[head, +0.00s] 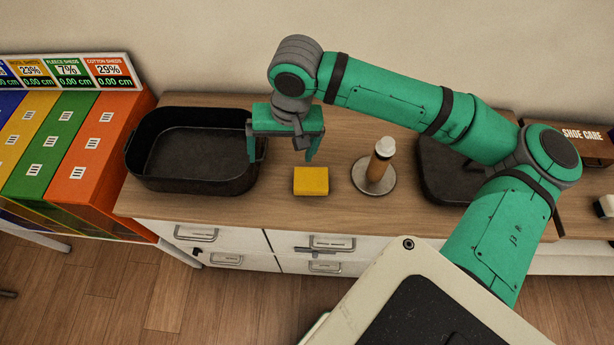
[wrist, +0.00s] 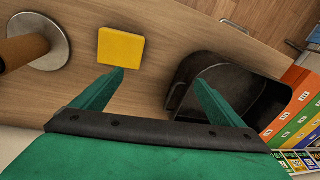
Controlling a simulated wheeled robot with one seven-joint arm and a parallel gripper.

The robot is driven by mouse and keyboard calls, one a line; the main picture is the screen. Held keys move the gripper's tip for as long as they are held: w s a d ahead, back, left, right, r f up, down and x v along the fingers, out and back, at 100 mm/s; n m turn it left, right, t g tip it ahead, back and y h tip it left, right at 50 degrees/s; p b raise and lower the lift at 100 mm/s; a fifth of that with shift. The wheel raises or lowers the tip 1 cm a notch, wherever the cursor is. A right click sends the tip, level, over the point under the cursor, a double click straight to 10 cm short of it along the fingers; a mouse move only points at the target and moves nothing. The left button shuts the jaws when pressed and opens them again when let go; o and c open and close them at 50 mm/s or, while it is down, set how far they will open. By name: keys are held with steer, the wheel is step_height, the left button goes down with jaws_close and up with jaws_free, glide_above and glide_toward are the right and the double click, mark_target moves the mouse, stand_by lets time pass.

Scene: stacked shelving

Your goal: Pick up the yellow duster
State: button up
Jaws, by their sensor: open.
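The yellow duster (head: 311,181) is a small yellow block lying on the wooden top of the drawer cabinet. In the head view it lies between the black pan and the round metal stand, near the front edge. My gripper (head: 281,158) is open and empty above the cabinet top, left of the duster and farther back. In the wrist view the duster (wrist: 121,46) lies beyond the left fingertip, and my gripper (wrist: 160,80) shows both fingers spread with nothing between them. The duster is fully visible and apart from the fingers.
A black pan (head: 140,168) stands left of the duster, partly behind my gripper. A dark tray (head: 440,185) lies farther right under my arm. Coloured boxes (head: 100,150) stand at left.

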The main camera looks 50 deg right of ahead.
steer(key=s+d+m+g, duration=0.1)
steer(key=s+d+g, duration=0.1)
steer(key=s+d, duration=0.25)
glide_above(310, 178)
steer(key=shift+h, duration=0.4)
step_height(310, 178, down, 4)
steer(key=shift+w+f, duration=0.15)
steer(key=shift+f, duration=0.05)
steer(key=shift+s+d+f, duration=0.1)
steer(key=shift+s+f, duration=0.05)
steer(key=shift+f, duration=0.25)
steer(key=shift+s+d+f, duration=0.1)
steer(key=shift+f, duration=0.3)
step_height(310, 178, down, 3)
steer(key=shift+s+a+f, duration=0.1)
steer(key=shift+f, duration=0.75)
steer(key=shift+c, duration=0.7)
steer(key=shift+w, duration=0.2)
steer(key=c, duration=1)
